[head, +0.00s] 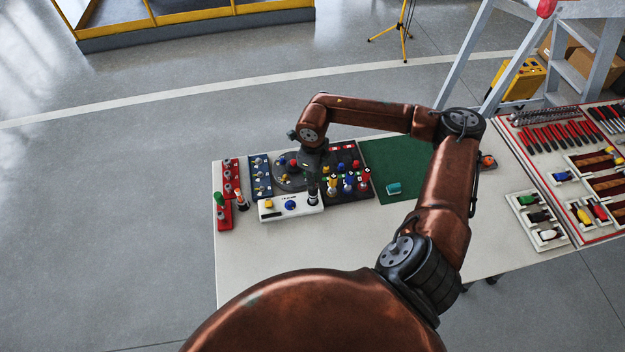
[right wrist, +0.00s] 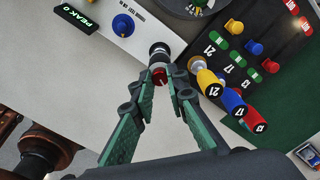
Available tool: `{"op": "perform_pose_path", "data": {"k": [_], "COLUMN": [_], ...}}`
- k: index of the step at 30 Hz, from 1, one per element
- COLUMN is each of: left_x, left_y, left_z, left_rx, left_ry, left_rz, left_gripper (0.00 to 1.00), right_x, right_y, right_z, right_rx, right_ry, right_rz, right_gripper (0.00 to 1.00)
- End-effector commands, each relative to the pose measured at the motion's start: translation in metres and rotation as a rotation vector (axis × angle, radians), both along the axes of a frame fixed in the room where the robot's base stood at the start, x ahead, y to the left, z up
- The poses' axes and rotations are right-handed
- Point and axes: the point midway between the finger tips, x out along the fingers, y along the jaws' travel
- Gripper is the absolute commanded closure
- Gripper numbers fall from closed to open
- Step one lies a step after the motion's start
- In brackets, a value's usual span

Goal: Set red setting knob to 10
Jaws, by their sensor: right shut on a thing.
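The red setting knob (right wrist: 159,77) shows in the right wrist view as a small red piece beside a dark and silver round part (right wrist: 160,54), at the edge of a white box. My right gripper (right wrist: 163,84) has its green-padded fingertips closed around the red knob. In the head view my right gripper (head: 313,190) points down at the right end of the white box (head: 272,214), and the knob is hidden there. The scale and its 10 cannot be read. My left gripper is not in view.
Close on the right stand yellow, blue and red numbered handles (right wrist: 211,83). A green mat (head: 400,160) lies further right. The table front is clear.

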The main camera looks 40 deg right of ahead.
Motion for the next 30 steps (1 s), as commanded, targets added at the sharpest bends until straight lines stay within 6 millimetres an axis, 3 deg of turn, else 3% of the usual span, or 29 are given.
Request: {"op": "perform_pose_path", "data": {"k": [21, 22, 30], "left_x": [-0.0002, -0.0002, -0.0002], "left_y": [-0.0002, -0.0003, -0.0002], "left_z": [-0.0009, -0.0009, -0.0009], "left_rx": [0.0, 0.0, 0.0], "left_ry": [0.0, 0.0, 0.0], "left_rz": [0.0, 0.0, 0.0], "left_gripper": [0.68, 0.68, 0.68], "right_x": [0.0004, 0.0004, 0.0002], "right_y": [0.0001, 0.0001, 0.0001], "right_z": [0.0006, 0.0006, 0.0003], "right_rx": [-0.001, -0.001, 0.0], "right_ry": [-0.001, -0.001, -0.001], "right_rz": [0.013, 0.013, 0.013], "right_gripper": [1.0, 0.86, 0.68]}}
